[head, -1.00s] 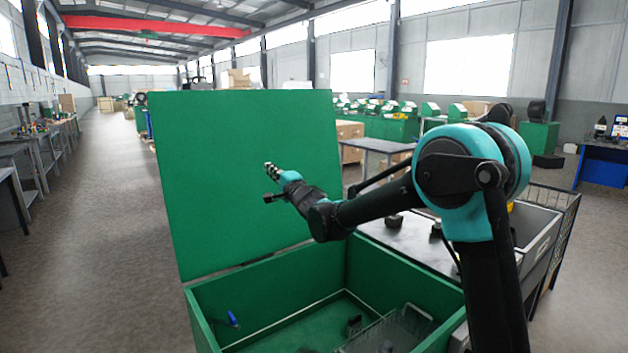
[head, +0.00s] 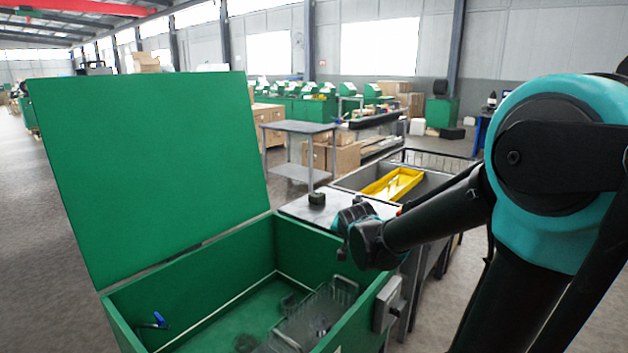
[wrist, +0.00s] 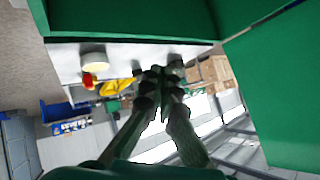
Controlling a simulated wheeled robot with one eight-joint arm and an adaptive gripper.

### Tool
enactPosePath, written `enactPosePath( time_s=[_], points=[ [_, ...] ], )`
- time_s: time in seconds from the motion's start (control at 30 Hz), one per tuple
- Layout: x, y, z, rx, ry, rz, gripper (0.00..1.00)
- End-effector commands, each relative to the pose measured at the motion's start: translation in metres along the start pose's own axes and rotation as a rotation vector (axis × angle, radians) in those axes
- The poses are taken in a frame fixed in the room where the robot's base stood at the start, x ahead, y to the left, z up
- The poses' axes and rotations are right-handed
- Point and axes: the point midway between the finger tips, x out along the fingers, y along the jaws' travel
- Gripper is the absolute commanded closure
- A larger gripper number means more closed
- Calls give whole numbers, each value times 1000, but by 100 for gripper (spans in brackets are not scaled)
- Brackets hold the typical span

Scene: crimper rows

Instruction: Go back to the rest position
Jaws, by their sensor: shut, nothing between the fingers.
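My gripper (wrist: 160,76) shows in the wrist view with its fingers together and nothing between them. In the head view my arm reaches in from the right, and its teal wrist (head: 352,214) is beside the right wall of the green box, near the bench. The fingers are mostly hidden there. The green box (head: 196,262) stands open, with its lid (head: 150,165) raised at the left. My gripper appears clear of both the box and the lid.
A wire basket (head: 330,300) and a blue-handled tool (head: 158,320) lie inside the box. Behind my wrist are a bench with a dark round piece (head: 317,200) and a yellow tray (head: 393,184) in a grey bin. A grey table (head: 298,128) stands farther back. Floor is open at far left.

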Motion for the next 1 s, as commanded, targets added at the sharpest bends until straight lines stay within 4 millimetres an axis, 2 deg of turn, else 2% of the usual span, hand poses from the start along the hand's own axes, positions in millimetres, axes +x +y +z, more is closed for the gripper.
enactPosePath(
  time_s=[0.03, 0.2, 0.3, 0.4, 0.5, 0.6, 1.0],
  points=[
    [-12, 33, 14, -41, -37, 53, 100],
    [-53, 124, 77, -209, -218, 178, 100],
    [-79, 163, 116, -298, -332, 210, 100],
    [-101, 189, 151, -366, -429, 216, 100],
    [-116, 204, 174, -413, -497, 210, 100],
    [-124, 212, 186, -439, -532, 204, 100],
    [-126, 213, 189, -448, -541, 201, 100]
  ],
)
